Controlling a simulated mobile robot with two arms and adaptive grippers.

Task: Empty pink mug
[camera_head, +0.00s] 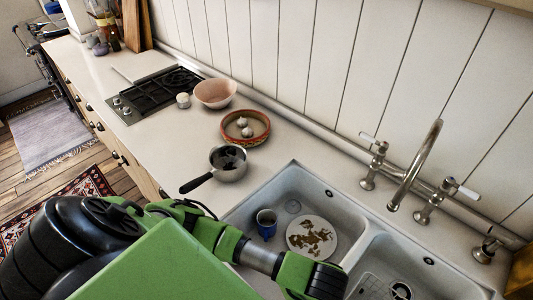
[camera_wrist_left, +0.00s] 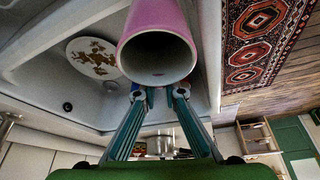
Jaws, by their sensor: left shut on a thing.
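The pink mug (camera_wrist_left: 168,12) is in my left gripper (camera_wrist_left: 158,92), whose two teal fingers close on it in the left wrist view. The mug's open mouth faces that camera. My right gripper is in neither view.
A blue mug (camera_head: 266,222) and a plate with brown marks (camera_head: 326,229) are in the left basin. A dark-handled saucepan (camera_head: 232,172), a red-rimmed dish (camera_head: 262,139) and a pink bowl (camera_head: 215,94) stand on the counter. The tap (camera_head: 424,160) rises behind the sink.

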